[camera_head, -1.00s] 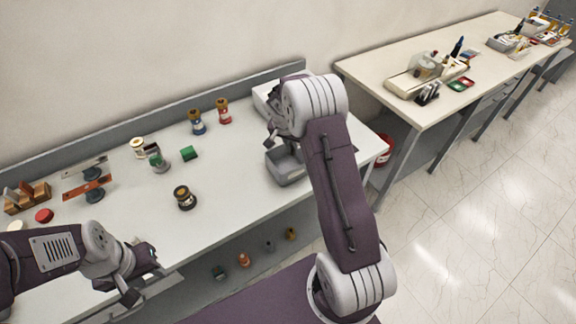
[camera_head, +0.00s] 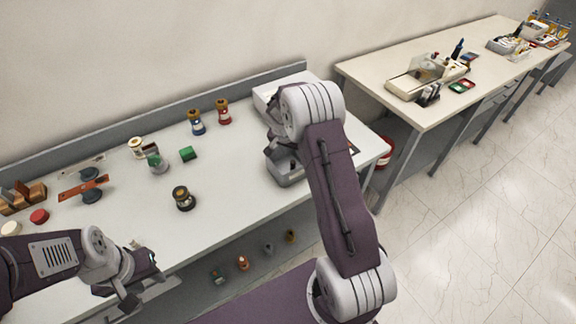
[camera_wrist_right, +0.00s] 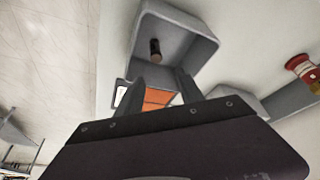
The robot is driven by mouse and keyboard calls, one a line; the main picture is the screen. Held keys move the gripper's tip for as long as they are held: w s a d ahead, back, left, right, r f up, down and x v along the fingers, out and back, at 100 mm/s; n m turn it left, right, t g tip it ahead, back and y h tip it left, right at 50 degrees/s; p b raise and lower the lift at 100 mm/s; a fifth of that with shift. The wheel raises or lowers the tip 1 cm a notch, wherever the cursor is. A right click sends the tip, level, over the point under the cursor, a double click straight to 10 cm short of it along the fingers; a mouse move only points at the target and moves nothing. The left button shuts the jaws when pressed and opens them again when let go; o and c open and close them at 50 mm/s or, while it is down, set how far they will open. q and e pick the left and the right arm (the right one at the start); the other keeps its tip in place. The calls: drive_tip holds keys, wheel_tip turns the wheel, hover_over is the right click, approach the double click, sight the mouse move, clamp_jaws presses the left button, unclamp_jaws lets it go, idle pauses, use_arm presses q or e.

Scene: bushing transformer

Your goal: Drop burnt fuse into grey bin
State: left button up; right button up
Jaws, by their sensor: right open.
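The grey bin (camera_head: 290,177) stands near the right end of the white bench, partly hidden by my right arm in the head view. It shows in the right wrist view (camera_wrist_right: 205,45) with a small dark brown cylinder (camera_wrist_right: 155,50), seemingly the burnt fuse, within its outline. I cannot tell whether the cylinder rests on the bin floor or is above it. My right gripper (camera_wrist_right: 170,84) is open just beside the bin in that view, its fingers apart and not touching the cylinder. My left gripper (camera_head: 143,279) is open and empty at the bench's front left edge.
A dark ringed part (camera_head: 184,198), a green block (camera_head: 188,153) and blue (camera_head: 196,122) and red (camera_head: 223,111) bushings stand on the bench. An orange panel (camera_wrist_right: 158,98) shows between my right fingers. The bench's front middle is clear.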

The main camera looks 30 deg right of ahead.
drive_tip(key=b+v, duration=0.1)
drive_tip(key=v, duration=0.7)
drive_tip(key=shift+r+b, duration=0.25)
drive_tip(key=shift+b, duration=0.15)
drive_tip(key=shift+s, duration=0.1)
drive_tip(key=shift+a, duration=0.15)
drive_tip(key=s+a+f+n+y, duration=0.1)
drive_tip(key=s+a+f+n, duration=0.1)
drive_tip(key=s, duration=0.5)
drive_tip(key=s+a+f+n+g+y+b, duration=0.1)
drive_tip(key=s+a+f+n, duration=0.1)
drive_tip(key=s+a+n, duration=0.2)
drive_tip(key=s+a+f+n+y+b, duration=0.1)
drive_tip(key=s+a, duration=0.5)
drive_tip(key=s, duration=0.6)
drive_tip(key=f+n, duration=0.1)
drive_tip(key=n, duration=0.1)
drive_tip(key=shift+f+n+g+y, duration=0.3)
drive_tip(key=shift+f+n+y, duration=0.1)
